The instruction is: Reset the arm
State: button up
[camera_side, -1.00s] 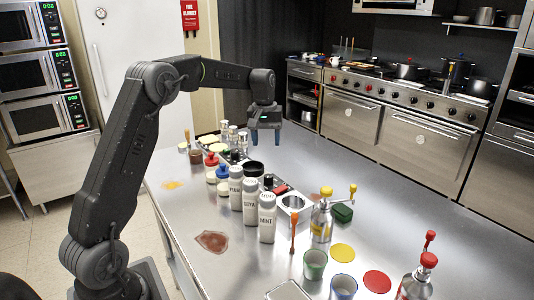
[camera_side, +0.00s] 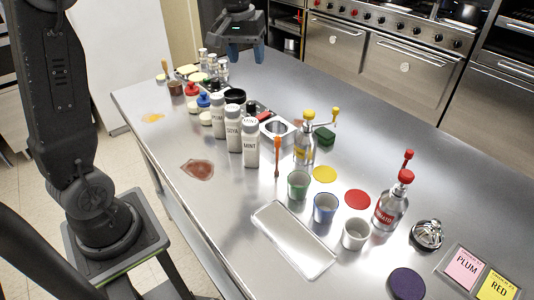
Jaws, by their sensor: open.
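My gripper (camera_side: 243,54) hangs fingers down above the far part of the steel table (camera_side: 330,105), near the top of the view. Its two blue fingers are apart with nothing between them. It is to the right of the small shakers at the far left end and beyond the row of labelled bottles. It touches nothing that I can see. The upper part of my arm is cut off by the top of the picture.
White bottles, including MINT (camera_side: 250,143) and SOYA (camera_side: 233,128), stand mid-table. A tomato bottle (camera_side: 390,210), green cup (camera_side: 298,185), blue cup (camera_side: 325,208), white cup (camera_side: 355,234) and tray (camera_side: 292,240) are nearer. Bare steel lies right of the gripper.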

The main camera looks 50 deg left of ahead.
jog(key=s+d+f+m+t, duration=0.1)
jog(key=s+d+m+t, duration=0.1)
jog(key=s+d, duration=0.4)
jog(key=s+d+f+m+t, duration=0.1)
jog(key=s+d+m, duration=0.4)
jog(key=s, duration=1.1)
jog(key=shift+d+f+t, duration=0.4)
jog(key=shift+d, duration=0.8)
